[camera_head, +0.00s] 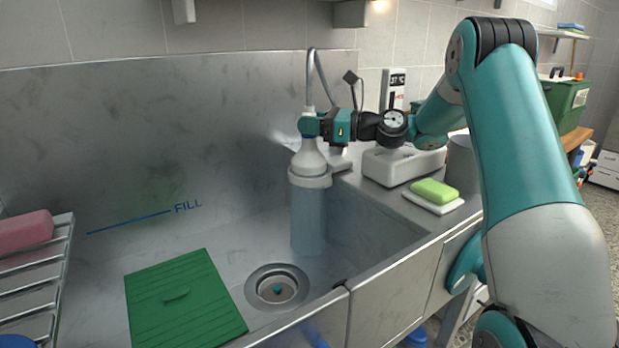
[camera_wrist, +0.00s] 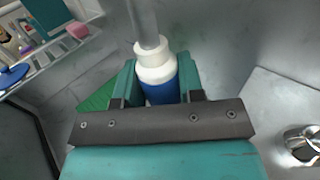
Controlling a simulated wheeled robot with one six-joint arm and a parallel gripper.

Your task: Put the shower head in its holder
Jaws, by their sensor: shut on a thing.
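The shower head (camera_head: 308,158) has a pale flared bell facing down and a blue grip (camera_wrist: 161,94) with a white collar. My gripper (camera_head: 309,126) is shut around the blue grip, with a finger on either side in the wrist view. The shower head is upright over the sink. A pale grey bracket (camera_head: 338,162) at the sink's right rim looks like its holder. The bell meets a light ring at the bracket's height; I cannot tell whether it is seated or only in front of it. A translucent blue column (camera_head: 308,222) runs down below it.
A grey hose (camera_head: 311,82) rises from the grip. The steel sink holds a drain (camera_head: 278,287) and a green board (camera_head: 183,305). A wire rack (camera_head: 35,285) with a pink block stands left. A green soap (camera_head: 434,191) and a white box (camera_head: 402,164) sit on the right counter.

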